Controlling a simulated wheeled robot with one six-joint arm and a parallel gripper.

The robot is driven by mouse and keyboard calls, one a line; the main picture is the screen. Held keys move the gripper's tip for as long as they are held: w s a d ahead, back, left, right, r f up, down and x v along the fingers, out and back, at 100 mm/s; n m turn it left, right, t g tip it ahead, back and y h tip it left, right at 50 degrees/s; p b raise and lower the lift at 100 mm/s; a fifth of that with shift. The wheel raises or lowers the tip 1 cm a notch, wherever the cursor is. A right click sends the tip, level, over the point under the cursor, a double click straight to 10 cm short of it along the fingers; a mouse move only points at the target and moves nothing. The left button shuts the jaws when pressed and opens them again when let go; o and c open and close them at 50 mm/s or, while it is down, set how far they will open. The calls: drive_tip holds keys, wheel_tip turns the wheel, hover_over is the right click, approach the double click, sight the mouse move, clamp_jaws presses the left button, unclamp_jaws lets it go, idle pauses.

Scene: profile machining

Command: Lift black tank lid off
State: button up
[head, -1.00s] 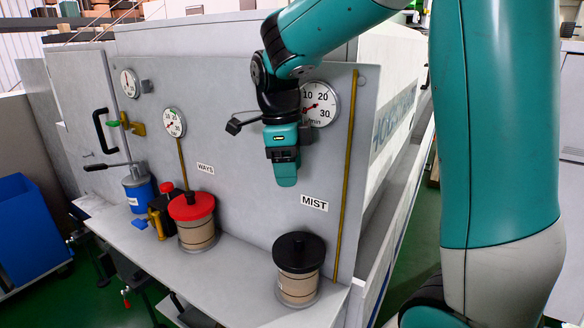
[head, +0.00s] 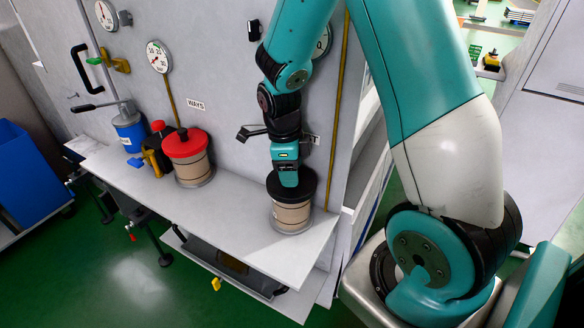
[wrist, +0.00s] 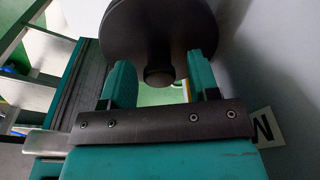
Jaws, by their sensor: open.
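The black lid (head: 306,190) sits on the beige tank (head: 291,216) at the shelf's right end. My gripper (head: 288,180) points down at the lid in the head view and covers part of its top. In the wrist view the round black lid (wrist: 135,28) fills the upper middle, with its small knob (wrist: 159,76) showing between the two teal fingers of my gripper (wrist: 160,72). The fingers are open, with a gap visible on each side of the knob. Whether the fingertips touch the lid I cannot tell.
A tank with a red lid (head: 186,143) and a blue container (head: 129,132) stand to the left on the shelf (head: 235,205). The grey panel (head: 225,75) rises close behind, with a brass pipe (head: 339,115). The shelf between the tanks is clear.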

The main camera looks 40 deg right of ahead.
drive_tip(key=shift+f, duration=0.35)
clamp_jaws()
drive_tip(key=shift+r, duration=0.2)
drive_tip(key=shift+r+p, duration=1)
drive_tip(key=shift+r, duration=0.05)
drive_tip(key=shift+r+p, duration=1.65)
drive_tip(key=shift+r, duration=0.35)
